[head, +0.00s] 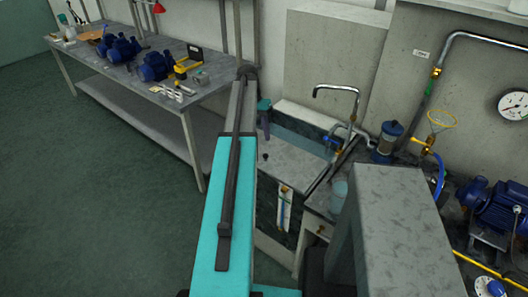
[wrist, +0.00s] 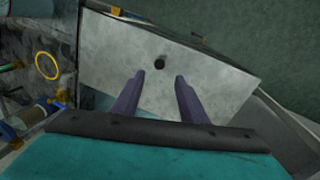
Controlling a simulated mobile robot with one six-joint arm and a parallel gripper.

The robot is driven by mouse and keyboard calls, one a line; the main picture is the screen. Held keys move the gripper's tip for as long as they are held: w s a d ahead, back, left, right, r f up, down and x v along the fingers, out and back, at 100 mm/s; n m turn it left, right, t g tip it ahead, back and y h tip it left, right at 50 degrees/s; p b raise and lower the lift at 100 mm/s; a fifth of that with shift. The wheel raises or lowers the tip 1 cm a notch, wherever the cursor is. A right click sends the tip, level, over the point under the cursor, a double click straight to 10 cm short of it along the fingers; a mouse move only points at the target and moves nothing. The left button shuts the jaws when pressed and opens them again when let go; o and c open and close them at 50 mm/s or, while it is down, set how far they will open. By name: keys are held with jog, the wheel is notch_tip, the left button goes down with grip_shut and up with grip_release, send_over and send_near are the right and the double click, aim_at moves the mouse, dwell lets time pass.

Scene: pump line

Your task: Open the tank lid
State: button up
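The tank lid (head: 292,163) is a flat grey plate on the dark-walled tank below the tap. It has a small dark knob (head: 265,157) near its left edge in the head view. In the wrist view the lid (wrist: 215,82) fills the middle, with the knob (wrist: 160,62) just beyond and between my fingertips. My gripper (wrist: 160,75) has its two purple fingers apart, with nothing between them. In the head view one purple finger shows above the lid's left end, and my arm hides the rest. A bluish strip (head: 300,136) shows behind the lid.
A curved tap (head: 337,88) rises behind the tank. A level gauge (head: 285,205) is on its front. A blue-capped filter (head: 388,141), a yellow ring (head: 442,119) and a blue pump (head: 492,203) stand right. A workbench (head: 205,87) stands left; the floor (head: 80,190) before it is clear.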

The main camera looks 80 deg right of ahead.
aim_at(265, 154)
jog(key=shift+s+a+f+p, duration=0.1)
jog(key=shift+s+f+p, duration=0.3)
jog(key=shift+f, duration=1.2)
jog(key=shift+s+a+f+p, duration=0.1)
jog(key=shift+s+f+p, duration=0.3)
jog(key=shift+f, duration=1.25)
jog(key=shift+s+a+f+p, duration=0.15)
jog(key=shift+f+p, duration=0.45)
jog(key=shift+f, duration=1)
jog(key=shift+c, duration=0.5)
